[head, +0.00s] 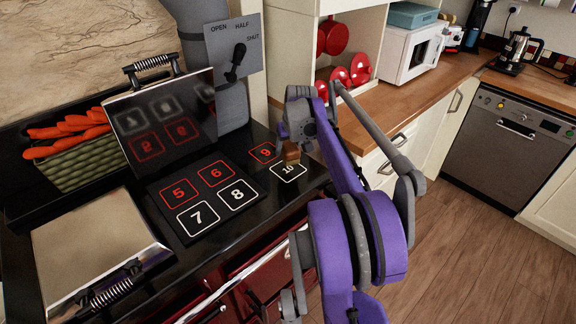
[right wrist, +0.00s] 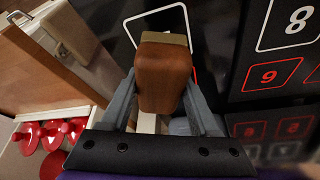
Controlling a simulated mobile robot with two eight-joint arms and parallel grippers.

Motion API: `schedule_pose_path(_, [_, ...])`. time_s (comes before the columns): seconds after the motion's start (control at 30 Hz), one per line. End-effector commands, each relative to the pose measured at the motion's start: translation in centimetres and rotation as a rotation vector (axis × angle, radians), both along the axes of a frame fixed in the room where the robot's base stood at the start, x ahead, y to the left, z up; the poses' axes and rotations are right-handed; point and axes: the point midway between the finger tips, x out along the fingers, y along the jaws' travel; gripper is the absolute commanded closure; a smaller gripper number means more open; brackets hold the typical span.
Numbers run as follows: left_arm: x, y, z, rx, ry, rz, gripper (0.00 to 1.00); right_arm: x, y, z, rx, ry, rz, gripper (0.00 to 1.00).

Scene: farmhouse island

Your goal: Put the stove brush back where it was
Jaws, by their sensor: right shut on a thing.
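The stove brush (head: 291,152), a small brown wooden block, is between the fingers of my right gripper (head: 288,140) at the right end of the black stove top. In the right wrist view the brush (right wrist: 165,78) sits between both grey fingers, with a pale yellowish strip at its far end. The brush is at the upper edge of the white square marked 10 (head: 289,171), beside the red square 9 (head: 265,152). I cannot tell whether it touches the surface. My left gripper is out of view.
A raised hotplate lid (head: 163,120) stands behind squares 5 to 8, and a closed lid (head: 95,250) lies at left. A green basket of carrots (head: 85,165) is at the back left. Wooden counter (head: 400,105) and cream cabinets lie to the right.

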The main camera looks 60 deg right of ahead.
Motion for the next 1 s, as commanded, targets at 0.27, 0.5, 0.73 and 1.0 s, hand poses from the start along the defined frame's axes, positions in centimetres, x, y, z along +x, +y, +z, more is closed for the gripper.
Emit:
schedule_pose_path(0.27, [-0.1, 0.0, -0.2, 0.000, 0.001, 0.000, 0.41, 0.0, 0.0, -3.3, -0.001, 0.000, 0.002, 1.00])
schedule_pose_path(0.5, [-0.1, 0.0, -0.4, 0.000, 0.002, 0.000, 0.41, 0.1, 0.1, -5.6, 0.000, 0.000, 0.001, 1.00])
schedule_pose_path(0.73, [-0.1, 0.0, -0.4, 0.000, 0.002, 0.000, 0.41, 0.1, 0.1, -5.6, 0.000, 0.000, 0.001, 1.00])
schedule_pose_path(1.0, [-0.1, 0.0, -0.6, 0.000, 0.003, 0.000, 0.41, 0.1, 0.1, -5.9, 0.000, 0.000, 0.001, 0.11])
